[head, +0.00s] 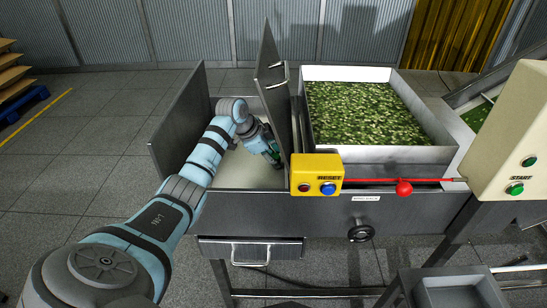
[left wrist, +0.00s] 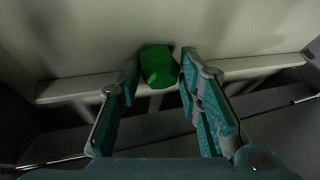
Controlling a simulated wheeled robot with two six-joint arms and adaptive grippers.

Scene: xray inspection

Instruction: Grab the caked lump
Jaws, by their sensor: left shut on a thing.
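The caked lump (left wrist: 158,67) is a bright green rounded clump in the left wrist view, between the tips of my two teal fingers. My left gripper (left wrist: 158,76) is shut on it, close to a pale surface with a narrow ledge. In the head view my left gripper (head: 271,154) reaches down into the open bay on the left of the machine. I cannot make out the lump clearly there. My right gripper is not in view.
Upright metal panels (head: 183,118) flank the bay, and an open door (head: 273,85) stands close to my gripper. A tray of green leafy material (head: 368,113) is to the right. A yellow button box (head: 316,174) and a red lever (head: 404,188) are at the front.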

